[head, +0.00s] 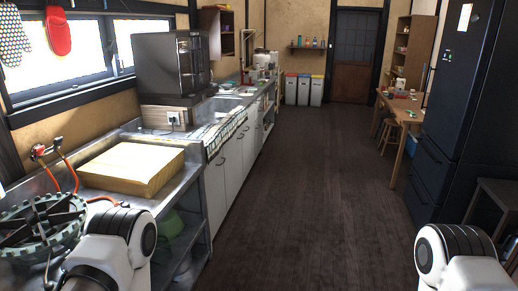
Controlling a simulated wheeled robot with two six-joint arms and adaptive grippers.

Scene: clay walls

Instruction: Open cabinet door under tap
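A row of white cabinet doors (233,160) runs under the metal counter on the left side of the room. The doors look shut, and small dark handles show near their upper edges. A sink (222,103) appears sunk in the counter, beyond the dark oven. A tap is too small to make out with certainty, so I cannot tell which door is under it. Only rounded white links of my two arms show at the bottom left and bottom right. Neither gripper is in view.
A wooden block (130,168) lies on the near metal table, beside a gas burner (40,225). A dark fridge (455,110) and a wooden table (400,106) with a stool (390,133) stand right. The dark floor (310,190) between is clear.

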